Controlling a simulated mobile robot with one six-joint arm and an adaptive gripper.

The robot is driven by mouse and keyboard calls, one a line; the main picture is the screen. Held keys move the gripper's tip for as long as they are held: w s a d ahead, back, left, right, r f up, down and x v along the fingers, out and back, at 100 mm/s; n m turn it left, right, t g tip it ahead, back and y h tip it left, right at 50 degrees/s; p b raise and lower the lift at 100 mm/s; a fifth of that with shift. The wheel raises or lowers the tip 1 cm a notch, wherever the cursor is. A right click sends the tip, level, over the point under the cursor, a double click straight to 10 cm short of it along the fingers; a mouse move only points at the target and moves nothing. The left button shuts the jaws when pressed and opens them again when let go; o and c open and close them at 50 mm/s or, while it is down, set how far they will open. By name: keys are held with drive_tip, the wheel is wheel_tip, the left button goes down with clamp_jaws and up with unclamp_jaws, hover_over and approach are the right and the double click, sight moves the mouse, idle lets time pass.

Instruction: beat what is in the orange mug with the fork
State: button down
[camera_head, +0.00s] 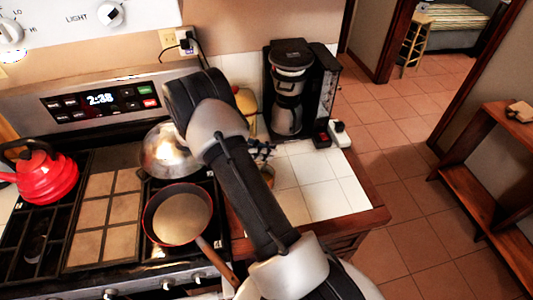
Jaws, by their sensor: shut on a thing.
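My gripper (263,153) shows only in part, as dark finger parts just right of my arm over the near left of the white tiled counter. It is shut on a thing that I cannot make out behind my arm. A small orange-brown piece, which looks like the orange mug (268,176), shows just below the gripper, mostly hidden by my arm. I cannot see into it, nor tell whether anything touches it. I cannot make out the fork.
A black coffee maker (289,92) stands at the back of the counter (335,190). On the stove at left are a red kettle (42,177), a frying pan (180,214) and a shiny metal pot (165,150). A yellow object (246,101) is partly behind my arm. The counter's front right is clear.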

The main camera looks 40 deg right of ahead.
wheel_tip(320, 180, up, 8)
drive_tip(key=p, duration=0.5)
idle(0.5)
drive_tip(key=shift+r, duration=0.1)
wheel_tip(320, 180, up, 4)
drive_tip(key=p, duration=0.3)
drive_tip(key=shift+s, duration=0.1)
idle(1.3)
